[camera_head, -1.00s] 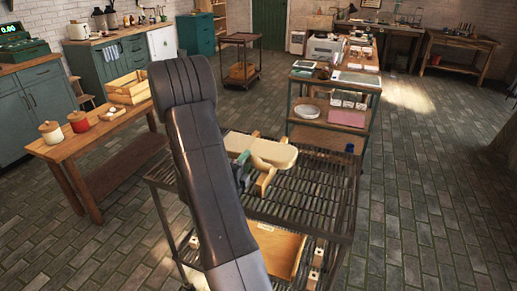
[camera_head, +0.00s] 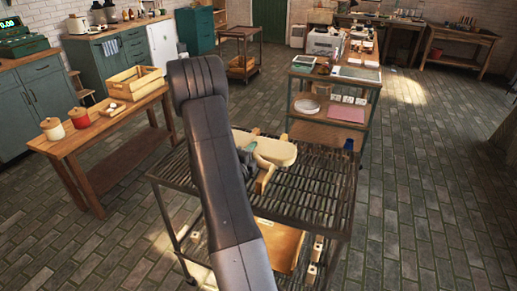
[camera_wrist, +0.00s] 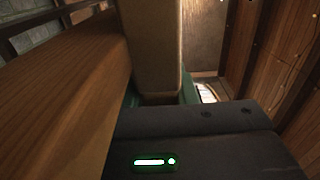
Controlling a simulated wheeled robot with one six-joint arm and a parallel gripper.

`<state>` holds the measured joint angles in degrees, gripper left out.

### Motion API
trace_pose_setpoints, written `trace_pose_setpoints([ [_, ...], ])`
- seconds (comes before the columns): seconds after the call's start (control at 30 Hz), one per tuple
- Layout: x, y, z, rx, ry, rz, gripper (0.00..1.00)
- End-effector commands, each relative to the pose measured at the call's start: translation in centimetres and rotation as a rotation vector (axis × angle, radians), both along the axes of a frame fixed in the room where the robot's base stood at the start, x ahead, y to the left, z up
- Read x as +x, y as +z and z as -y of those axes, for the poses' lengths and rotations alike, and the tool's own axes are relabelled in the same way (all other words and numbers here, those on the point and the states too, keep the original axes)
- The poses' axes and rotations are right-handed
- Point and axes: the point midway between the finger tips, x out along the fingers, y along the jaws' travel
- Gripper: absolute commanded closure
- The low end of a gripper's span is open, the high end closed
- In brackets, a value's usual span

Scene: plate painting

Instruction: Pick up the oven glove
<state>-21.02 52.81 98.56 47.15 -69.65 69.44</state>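A cream, rounded, soft-edged thing (camera_head: 274,150) lies at the top of the slatted black cart, right of my arm. It looks like the oven glove, but I cannot be sure. Small wooden pieces (camera_head: 264,180) and a blue-grey part sit against it. In the wrist view a beige piece (camera_wrist: 153,45) stands straight in front of my gripper (camera_wrist: 158,98), with narrow green parts on both sides. A wooden bar (camera_wrist: 65,95) is close on the left. My fingertips are not clear in either view, so I cannot tell whether they grip anything.
The slatted cart (camera_head: 318,195) has a wooden board (camera_head: 282,246) on its lower level. A wooden table (camera_head: 70,146) with jars and a crate stands left. A shelf unit (camera_head: 345,104) stands close behind the cart. Open floor (camera_head: 430,190) lies to the right.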

Motion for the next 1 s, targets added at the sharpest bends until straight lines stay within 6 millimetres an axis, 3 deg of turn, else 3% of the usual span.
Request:
trace_pose_setpoints([
  [0.47, 0.0, 0.6, 0.0, 0.001, -0.001, 0.002, 1.00],
  [1.0, 0.0, 6.8, 0.0, 0.002, -0.001, 0.005, 1.00],
])
